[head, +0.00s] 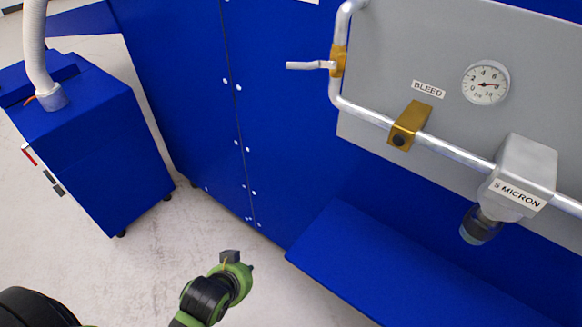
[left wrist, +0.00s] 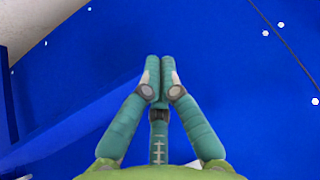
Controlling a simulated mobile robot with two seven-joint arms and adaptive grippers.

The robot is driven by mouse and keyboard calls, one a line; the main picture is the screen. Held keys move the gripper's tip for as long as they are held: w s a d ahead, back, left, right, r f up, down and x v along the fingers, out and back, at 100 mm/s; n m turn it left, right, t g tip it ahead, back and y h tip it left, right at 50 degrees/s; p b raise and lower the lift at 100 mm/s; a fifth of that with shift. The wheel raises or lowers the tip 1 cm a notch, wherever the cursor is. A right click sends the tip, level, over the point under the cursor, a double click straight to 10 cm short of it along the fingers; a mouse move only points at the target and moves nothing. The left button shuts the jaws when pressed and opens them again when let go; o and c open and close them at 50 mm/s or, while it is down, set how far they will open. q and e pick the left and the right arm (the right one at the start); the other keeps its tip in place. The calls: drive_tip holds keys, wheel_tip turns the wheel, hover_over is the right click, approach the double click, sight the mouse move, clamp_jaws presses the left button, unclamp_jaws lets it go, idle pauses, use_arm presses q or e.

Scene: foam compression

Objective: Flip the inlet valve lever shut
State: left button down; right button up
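A silver lever (head: 308,65) sticks out to the left from a brass valve body (head: 339,61) on the vertical part of the silver pipe (head: 455,150), in the upper right of the head view. It lies roughly horizontal, across the pipe. No inlet label can be read beside it. My left arm's green and black wrist shows low in the head view, well below and left of the lever, but its fingers are hidden there. In the left wrist view, my left gripper (left wrist: 158,64) has its green fingers together with nothing between them. My right gripper is not in view.
A grey panel (head: 400,60) carries a gauge (head: 486,83), a "BLEED" label (head: 428,89), a brass fitting (head: 409,125) and a "5 MICRON" filter (head: 525,170). A blue shelf (head: 400,270) juts out below. A blue cabinet unit (head: 95,150) stands left; floor between is clear.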

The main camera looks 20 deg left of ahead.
use_arm(q)
drive_tip(key=w+a+r+m+t, duration=0.1)
drive_tip(key=w+a+r+t, duration=0.1)
drive_tip(key=w+r+t, duration=0.35)
drive_tip(key=m+t+h, duration=0.5)
drive_tip(key=m+t, duration=0.6)
drive_tip(key=m, duration=0.1)
approach(299, 66)
drive_tip(key=w+r+p, duration=0.2)
drive_tip(key=w+p, duration=0.4)
drive_tip(key=p, duration=0.1)
drive_tip(key=shift+w+d, duration=0.35)
drive_tip(key=shift+d, duration=0.05)
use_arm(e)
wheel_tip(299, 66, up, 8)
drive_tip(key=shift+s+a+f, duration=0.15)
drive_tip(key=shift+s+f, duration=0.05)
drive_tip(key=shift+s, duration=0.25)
use_arm(q)
drive_tip(key=shift+r, duration=0.15)
